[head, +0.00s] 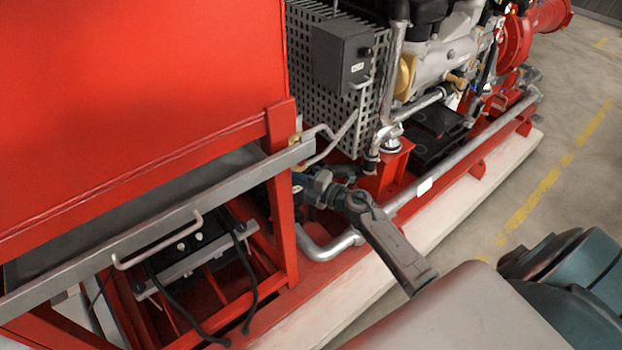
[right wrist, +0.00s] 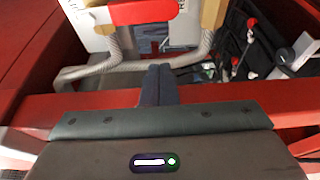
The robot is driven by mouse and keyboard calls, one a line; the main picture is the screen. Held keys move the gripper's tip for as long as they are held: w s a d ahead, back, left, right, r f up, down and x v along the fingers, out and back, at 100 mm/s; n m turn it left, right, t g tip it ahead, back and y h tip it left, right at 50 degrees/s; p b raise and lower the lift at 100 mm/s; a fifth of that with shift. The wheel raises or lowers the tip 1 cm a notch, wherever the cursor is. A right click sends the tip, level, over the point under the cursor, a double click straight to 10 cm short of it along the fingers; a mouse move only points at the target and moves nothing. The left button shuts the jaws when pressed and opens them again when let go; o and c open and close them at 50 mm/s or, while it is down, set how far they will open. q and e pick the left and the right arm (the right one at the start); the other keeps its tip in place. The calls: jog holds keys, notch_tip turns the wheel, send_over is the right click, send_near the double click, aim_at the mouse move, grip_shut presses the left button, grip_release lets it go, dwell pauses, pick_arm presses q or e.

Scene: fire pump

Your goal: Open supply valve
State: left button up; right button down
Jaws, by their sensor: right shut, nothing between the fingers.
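My right gripper (head: 304,189) reaches in beside the red frame post in the head view, its fingertips mostly hidden there. In the right wrist view its two dark fingers (right wrist: 158,84) are pressed together and empty, in front of a red beam. Beyond the fingertips, at the top of that view, is a short red bar with rounded ends (right wrist: 143,12), apart from the fingers. It looks like a lever handle, but I cannot tell whether it is the supply valve's. A small brass fitting (head: 295,138) sits by the tank frame. My left gripper is not in view.
The red tank (head: 130,90) and its red frame post (head: 281,200) stand close to my right gripper. Braided hoses (right wrist: 117,50) run near the fingers. A silver pipe (head: 455,165) runs along the red skid. The floor (head: 560,190) at right is clear.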

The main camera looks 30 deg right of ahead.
jog(key=w+d, duration=0.2)
jog(key=d, duration=0.1)
jog(key=shift+w+d, duration=0.1)
jog(key=shift+w, duration=0.05)
dwell(0.3)
jog(key=shift+d+p, duration=0.1)
jog(key=shift+p, duration=0.2)
jog(key=shift+d+n, duration=0.1)
jog(key=shift+n, duration=0.3)
